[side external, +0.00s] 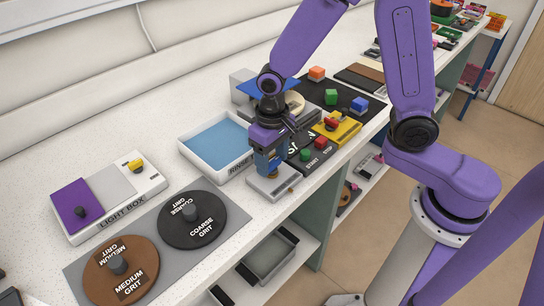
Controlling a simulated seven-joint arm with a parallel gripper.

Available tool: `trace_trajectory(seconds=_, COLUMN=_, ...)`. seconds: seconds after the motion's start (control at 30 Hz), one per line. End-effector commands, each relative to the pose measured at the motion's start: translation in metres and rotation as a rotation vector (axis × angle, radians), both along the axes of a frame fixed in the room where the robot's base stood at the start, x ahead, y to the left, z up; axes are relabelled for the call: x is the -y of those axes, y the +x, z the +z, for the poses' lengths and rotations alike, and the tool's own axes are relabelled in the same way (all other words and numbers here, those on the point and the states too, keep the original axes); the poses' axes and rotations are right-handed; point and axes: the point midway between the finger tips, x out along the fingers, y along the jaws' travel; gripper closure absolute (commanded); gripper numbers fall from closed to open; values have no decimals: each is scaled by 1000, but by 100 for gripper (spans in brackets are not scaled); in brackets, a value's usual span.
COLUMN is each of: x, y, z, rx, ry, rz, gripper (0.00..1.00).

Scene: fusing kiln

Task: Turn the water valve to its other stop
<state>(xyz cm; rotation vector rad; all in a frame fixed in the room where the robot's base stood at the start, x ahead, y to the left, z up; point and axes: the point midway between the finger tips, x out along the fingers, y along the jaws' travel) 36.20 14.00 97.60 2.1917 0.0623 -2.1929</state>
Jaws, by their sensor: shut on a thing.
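The water valve (266,187) appears to be the pale grey block at the counter's front edge, with a small brass-coloured part at its right side. My gripper (268,166) points down directly over it. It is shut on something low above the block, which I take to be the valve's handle. The fingers and blue parts there overlap, so the handle's shape and its angle against the stops are hidden.
The rinse tray (188,143) with blue inside is just left of my gripper. START and STOP buttons (320,143) and a yellow block with a red knob (350,130) are close on the right. Grit discs (205,232) and the light box (150,188) lie at front left.

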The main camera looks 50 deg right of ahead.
Motion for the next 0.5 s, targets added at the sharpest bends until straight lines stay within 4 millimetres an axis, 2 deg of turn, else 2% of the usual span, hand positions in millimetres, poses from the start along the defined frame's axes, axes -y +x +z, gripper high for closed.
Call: trace_trajectory(seconds=0.5, x=-1, y=0, z=1, rx=2, ry=2, rz=-76, gripper=71)
